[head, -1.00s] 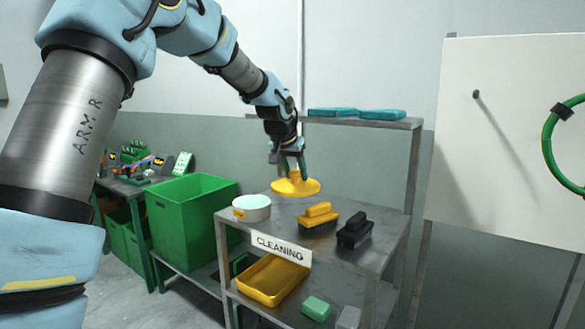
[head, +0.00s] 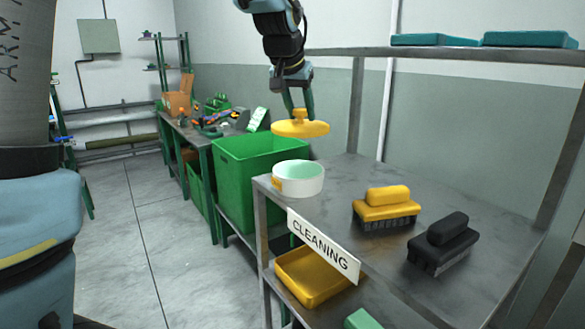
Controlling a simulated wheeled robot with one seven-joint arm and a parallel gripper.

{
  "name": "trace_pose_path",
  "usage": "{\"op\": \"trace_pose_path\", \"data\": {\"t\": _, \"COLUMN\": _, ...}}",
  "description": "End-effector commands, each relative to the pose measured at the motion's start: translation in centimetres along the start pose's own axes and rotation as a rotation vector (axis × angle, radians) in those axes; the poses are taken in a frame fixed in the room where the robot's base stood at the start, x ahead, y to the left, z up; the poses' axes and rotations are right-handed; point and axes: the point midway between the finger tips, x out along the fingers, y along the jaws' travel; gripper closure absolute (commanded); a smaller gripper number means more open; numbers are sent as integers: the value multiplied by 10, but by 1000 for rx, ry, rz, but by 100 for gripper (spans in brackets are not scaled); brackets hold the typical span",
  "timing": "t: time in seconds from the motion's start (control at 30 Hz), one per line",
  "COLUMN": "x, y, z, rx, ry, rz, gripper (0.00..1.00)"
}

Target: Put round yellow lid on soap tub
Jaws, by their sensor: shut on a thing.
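The round yellow lid (head: 302,130) is held in the air by my gripper (head: 299,108), which is shut on the knob on its top. The lid is about level. The soap tub (head: 310,179) is a low white round tub with a yellow label and a pale green inside. It stands open on the left front corner of the cleaning shelf's upper board (head: 345,181). The lid appears above the tub in the picture, with a clear gap between them. How far behind the tub the lid is cannot be told exactly.
A yellow brush (head: 386,203) and a black brush (head: 446,238) stand right of the tub. Teal items lie on a higher shelf (head: 440,50). A green bin (head: 255,160) stands behind left. A yellow tray (head: 312,277) is below, behind the CLEANING sign (head: 322,246).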

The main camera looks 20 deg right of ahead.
Motion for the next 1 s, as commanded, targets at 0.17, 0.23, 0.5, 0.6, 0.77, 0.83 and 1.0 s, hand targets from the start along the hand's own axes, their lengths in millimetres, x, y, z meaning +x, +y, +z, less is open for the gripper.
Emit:
{"op": "trace_pose_path", "data": {"t": 0.17, "x": 16, "y": 0, "z": 14, "rx": -3, "ry": -5, "rz": 0, "gripper": 100}}
{"op": "trace_pose_path", "data": {"t": 0.23, "x": 28, "y": 0, "z": 21, "rx": -3, "ry": -5, "rz": 0, "gripper": 100}}
{"op": "trace_pose_path", "data": {"t": 0.5, "x": 54, "y": 0, "z": 38, "rx": -2, "ry": -2, "rz": 0, "gripper": 100}}
{"op": "trace_pose_path", "data": {"t": 0.6, "x": 67, "y": 0, "z": 46, "rx": -2, "ry": -4, "rz": 0, "gripper": 100}}
{"op": "trace_pose_path", "data": {"t": 0.77, "x": 81, "y": 0, "z": 55, "rx": -2, "ry": -1, "rz": 0, "gripper": 100}}
{"op": "trace_pose_path", "data": {"t": 0.83, "x": 82, "y": 0, "z": 56, "rx": -2, "ry": 1, "rz": 0, "gripper": 100}}
{"op": "trace_pose_path", "data": {"t": 1.0, "x": 82, "y": 0, "z": 56, "rx": -2, "ry": 1, "rz": 0, "gripper": 100}}
